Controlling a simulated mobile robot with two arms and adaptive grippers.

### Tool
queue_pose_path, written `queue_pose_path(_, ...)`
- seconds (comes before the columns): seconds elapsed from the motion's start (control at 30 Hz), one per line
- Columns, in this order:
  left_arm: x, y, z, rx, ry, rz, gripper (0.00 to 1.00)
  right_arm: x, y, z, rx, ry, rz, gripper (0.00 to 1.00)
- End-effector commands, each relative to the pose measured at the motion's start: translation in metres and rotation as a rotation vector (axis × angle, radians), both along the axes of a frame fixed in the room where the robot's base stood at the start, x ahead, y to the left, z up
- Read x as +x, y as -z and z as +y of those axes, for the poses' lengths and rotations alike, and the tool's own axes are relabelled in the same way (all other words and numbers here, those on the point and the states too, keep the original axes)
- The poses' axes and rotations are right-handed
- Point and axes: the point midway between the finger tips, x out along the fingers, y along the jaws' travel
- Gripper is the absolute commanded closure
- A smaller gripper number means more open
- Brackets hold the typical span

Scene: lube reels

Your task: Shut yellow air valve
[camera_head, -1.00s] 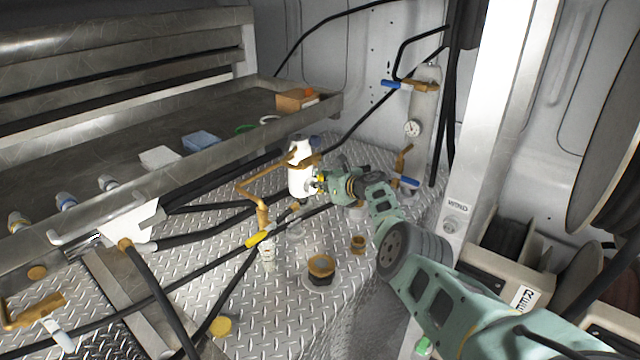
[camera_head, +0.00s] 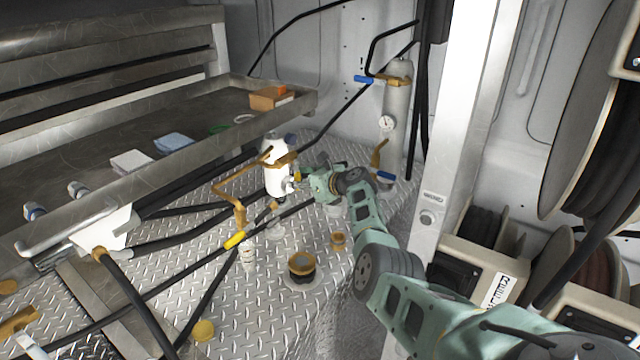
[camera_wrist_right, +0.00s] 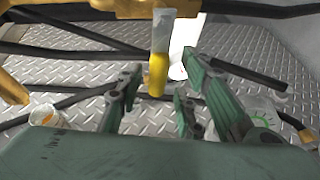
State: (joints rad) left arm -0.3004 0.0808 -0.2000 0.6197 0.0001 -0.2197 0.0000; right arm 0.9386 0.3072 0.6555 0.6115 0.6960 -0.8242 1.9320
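A yellow valve handle (camera_wrist_right: 158,75) hangs upright in the right wrist view, pale at its top and yellow below. It appears between the spread fingers of my right gripper (camera_wrist_right: 155,103), which is open; I cannot tell whether any finger touches it. In the head view a small yellow part (camera_head: 297,175) shows at the tip of my right gripper (camera_head: 304,181), beside the white filter bowl (camera_head: 278,178). The valve body is mostly hidden there. Another yellow handle (camera_head: 235,240) sits on the brass pipe lower left. My left gripper is not in view.
Black hoses (camera_head: 150,285) cross the diamond-plate floor (camera_head: 215,285). A metal tray shelf (camera_head: 210,140) runs along the left. A white post (camera_head: 455,130) and hose reels (camera_head: 600,130) are on the right.

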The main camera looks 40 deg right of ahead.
Motion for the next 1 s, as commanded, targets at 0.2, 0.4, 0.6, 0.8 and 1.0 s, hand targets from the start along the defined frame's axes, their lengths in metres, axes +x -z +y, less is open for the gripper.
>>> queue_pose_path(0.2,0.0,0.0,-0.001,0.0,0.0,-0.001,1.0,-0.02,-0.008,0.0,-0.001,-0.002,0.0,0.66)
queue_pose_path(0.4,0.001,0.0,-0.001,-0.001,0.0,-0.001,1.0,-0.046,-0.019,-0.004,-0.002,-0.002,0.001,0.66)
queue_pose_path(0.6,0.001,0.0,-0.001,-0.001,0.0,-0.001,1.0,-0.072,-0.03,-0.007,0.0,-0.002,0.002,0.66)
queue_pose_path(0.8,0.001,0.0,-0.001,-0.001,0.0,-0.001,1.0,-0.088,-0.036,-0.009,0.002,-0.003,0.002,0.66)
queue_pose_path(1.0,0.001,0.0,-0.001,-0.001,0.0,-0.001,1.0,-0.091,-0.038,-0.009,0.002,-0.003,0.002,0.66)
